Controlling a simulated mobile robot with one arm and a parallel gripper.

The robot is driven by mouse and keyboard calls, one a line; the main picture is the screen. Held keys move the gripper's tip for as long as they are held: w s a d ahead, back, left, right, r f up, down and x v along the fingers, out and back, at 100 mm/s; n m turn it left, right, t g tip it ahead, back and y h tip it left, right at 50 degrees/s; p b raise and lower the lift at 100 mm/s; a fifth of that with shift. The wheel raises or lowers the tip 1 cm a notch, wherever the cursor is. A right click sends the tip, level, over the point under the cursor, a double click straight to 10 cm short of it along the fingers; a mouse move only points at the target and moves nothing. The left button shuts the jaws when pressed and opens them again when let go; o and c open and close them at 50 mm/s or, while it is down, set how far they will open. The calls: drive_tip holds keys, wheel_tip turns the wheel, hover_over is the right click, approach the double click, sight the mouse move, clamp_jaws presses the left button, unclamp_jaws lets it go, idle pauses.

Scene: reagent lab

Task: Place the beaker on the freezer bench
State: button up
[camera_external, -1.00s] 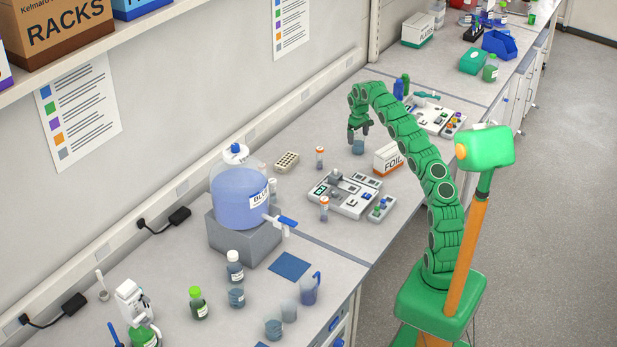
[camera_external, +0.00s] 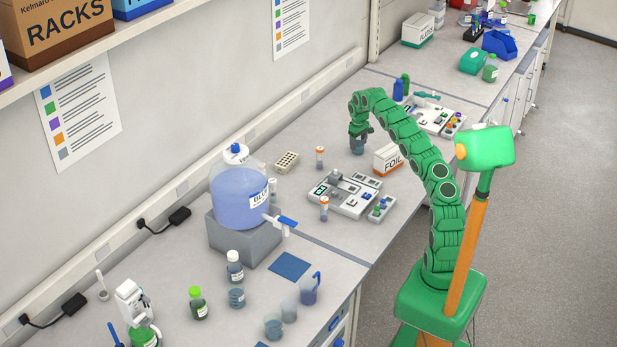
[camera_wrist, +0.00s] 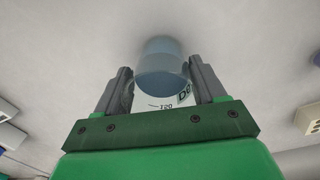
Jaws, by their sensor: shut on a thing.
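My gripper (camera_external: 358,136) is pointed down over the bench at the middle of the external view and is shut on a small blue-grey beaker (camera_external: 357,149). In the wrist view the beaker (camera_wrist: 160,68) sits between the two grey fingers, its clear wall with a "120" mark and dark lettering towards me. I cannot tell whether its base touches the bench. The bench (camera_external: 325,237) runs along the wall from front left to back right, in joined sections; no label shows which one is the freezer bench.
A white FOIL box (camera_external: 388,159) stands close right of the beaker. A white instrument (camera_external: 345,193) lies in front, and an orange-capped vial (camera_external: 320,157) stands to the left. Several other vessels stand at the front, including a blue jug (camera_external: 309,289).

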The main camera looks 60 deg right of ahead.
drive_tip(key=shift+c, duration=1)
drive_tip(key=shift+r, duration=0.15)
drive_tip(key=shift+r, duration=1.55)
drive_tip(key=s+a+r, duration=0.7)
drive_tip(key=s+r, duration=0.2)
drive_tip(key=s, duration=0.2)
drive_tip(key=shift+s+a+r, duration=0.25)
drive_tip(key=shift+a+r, duration=0.1)
drive_tip(key=shift+a, duration=0.05)
drive_tip(key=shift+a, duration=0.1)
